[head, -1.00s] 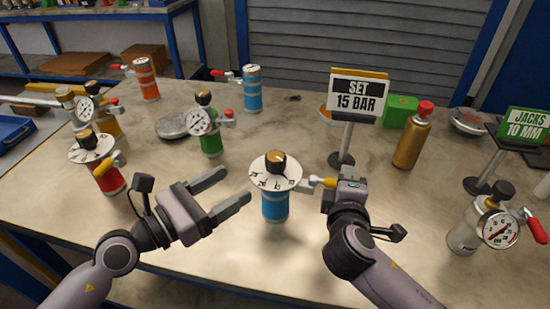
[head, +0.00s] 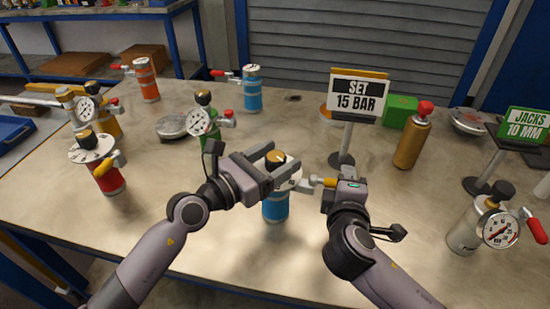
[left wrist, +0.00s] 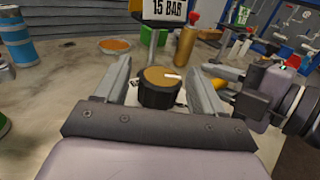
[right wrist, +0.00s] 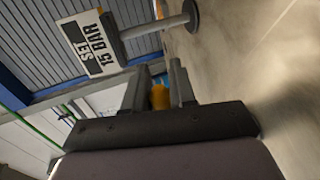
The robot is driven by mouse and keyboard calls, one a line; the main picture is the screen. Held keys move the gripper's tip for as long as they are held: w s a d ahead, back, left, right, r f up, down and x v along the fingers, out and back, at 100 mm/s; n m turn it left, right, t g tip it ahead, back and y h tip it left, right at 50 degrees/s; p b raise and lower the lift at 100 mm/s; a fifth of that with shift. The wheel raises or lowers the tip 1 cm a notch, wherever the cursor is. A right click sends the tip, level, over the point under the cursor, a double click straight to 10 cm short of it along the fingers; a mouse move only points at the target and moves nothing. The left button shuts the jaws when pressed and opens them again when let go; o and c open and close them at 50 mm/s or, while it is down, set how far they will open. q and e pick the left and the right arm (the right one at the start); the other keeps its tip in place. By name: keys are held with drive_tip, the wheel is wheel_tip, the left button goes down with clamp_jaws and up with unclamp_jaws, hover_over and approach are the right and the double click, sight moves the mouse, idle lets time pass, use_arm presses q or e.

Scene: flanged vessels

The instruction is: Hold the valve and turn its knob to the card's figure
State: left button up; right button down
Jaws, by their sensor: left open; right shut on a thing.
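The blue valve (head: 275,208) stands upright on the table, with a white dial plate and a black knob with a tan top (head: 275,161). My left gripper (head: 280,165) is open, its fingers on either side of the knob. The left wrist view shows the knob (left wrist: 159,86) between the two fingers with gaps, its white pointer mark towards the right. My right gripper (head: 328,182) is shut on the valve's yellow handle (right wrist: 160,97). The card (head: 355,94) reads "SET 15 BAR". The dial's figures are mostly hidden by my left gripper.
A red valve (head: 108,178) and a green valve (head: 211,138) stand to the left. A gold bottle (head: 412,140) and a grey gauge valve (head: 467,232) stand to the right. A second card (head: 526,125) reads "JACKS 10 MM". The table front is clear.

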use_arm(q)
drive_tip(key=c, duration=1)
drive_tip(key=shift+s+d+m+g+h, duration=0.1)
drive_tip(key=shift+d+m+g+h, duration=0.05)
drive_tip(key=shift+m+g+h, duration=0.65)
drive_tip(key=shift+f+m+g+h, duration=0.2)
drive_tip(key=shift+m+g+h, duration=0.5)
drive_tip(key=shift+g, duration=0.6)
drive_tip(key=shift+m+g+h, duration=0.55)
drive_tip(key=shift+m+g, duration=0.6)
drive_tip(key=shift+g, duration=0.55)
drive_tip(key=shift+m+g+h, duration=0.55)
drive_tip(key=shift+m+g, duration=0.6)
drive_tip(key=shift+g, duration=0.85)
